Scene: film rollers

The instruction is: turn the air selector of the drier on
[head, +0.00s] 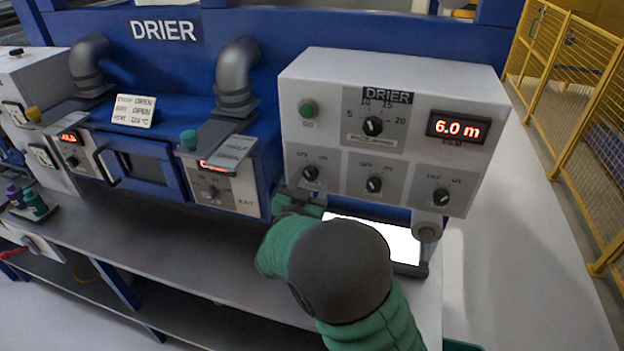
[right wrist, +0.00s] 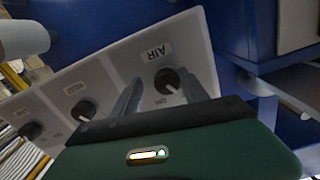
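The drier's control box (head: 292,110) is a light grey panel with a row of three black selectors along its lower part. The air selector (head: 310,172) is the leftmost of that row; in the right wrist view the air selector (right wrist: 167,81) is a black round knob beside an upside-down AIR label. My right gripper (head: 299,203) is just below it in the head view. In the right wrist view my right gripper (right wrist: 160,78) is open, its fingers apart on either side of the knob; contact cannot be told. The knob's exact setting is unclear. My left gripper is not in view.
Two more selectors, the middle one (head: 374,184) and the right one (head: 440,196), sit close by. A bright white screen (head: 400,243) lies below the box.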

